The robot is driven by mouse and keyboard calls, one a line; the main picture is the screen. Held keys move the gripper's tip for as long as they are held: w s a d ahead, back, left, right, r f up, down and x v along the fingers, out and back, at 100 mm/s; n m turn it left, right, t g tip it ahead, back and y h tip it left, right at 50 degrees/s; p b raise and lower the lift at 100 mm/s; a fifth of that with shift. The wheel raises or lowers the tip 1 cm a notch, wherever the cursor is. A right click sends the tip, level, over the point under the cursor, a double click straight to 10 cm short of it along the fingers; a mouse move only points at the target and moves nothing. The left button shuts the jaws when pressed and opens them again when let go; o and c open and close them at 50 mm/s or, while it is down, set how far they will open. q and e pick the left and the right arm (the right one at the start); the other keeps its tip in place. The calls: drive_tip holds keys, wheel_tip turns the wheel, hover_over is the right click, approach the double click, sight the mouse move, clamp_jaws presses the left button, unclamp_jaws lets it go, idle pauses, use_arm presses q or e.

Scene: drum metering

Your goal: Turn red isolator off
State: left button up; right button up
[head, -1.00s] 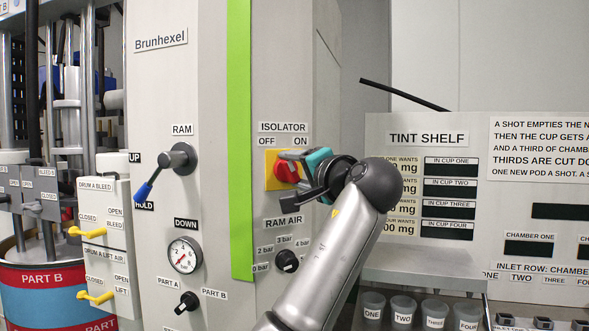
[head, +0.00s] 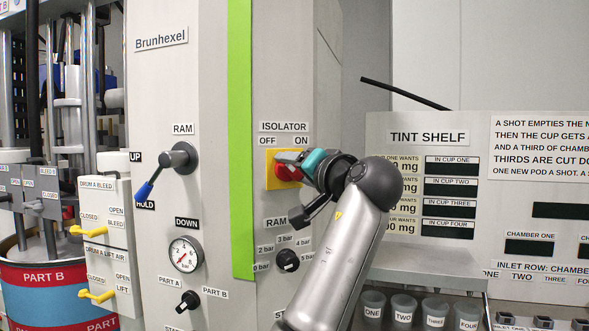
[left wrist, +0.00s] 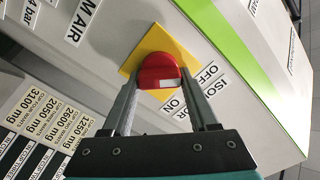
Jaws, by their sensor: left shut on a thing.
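The red isolator knob (head: 285,173) sits on a yellow square plate (head: 270,181) on the grey cabinet front, under the ISOLATOR label with OFF at left and ON at right. My left gripper (head: 289,163) is shut on the knob from the right. In the left wrist view the red knob (left wrist: 158,70) lies between the two fingertips (left wrist: 163,80), on the yellow plate (left wrist: 172,41). A white mark on the knob faces the OFF and ON label side; I cannot tell which of the two it points at. My right gripper is not in view.
The RAM AIR dial (head: 287,261) is just below, near my left forearm. The blue-tipped RAM lever (head: 172,167) and a gauge (head: 185,254) are on the cabinet's left face. The tint shelf (head: 425,262) with several cups stands at right.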

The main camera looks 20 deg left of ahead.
use_arm(q)
drive_tip(key=o, duration=1.4)
drive_tip(key=v, duration=1.5)
drive_tip(key=shift+s+d, duration=0.1)
drive_tip(key=shift+d, duration=0.05)
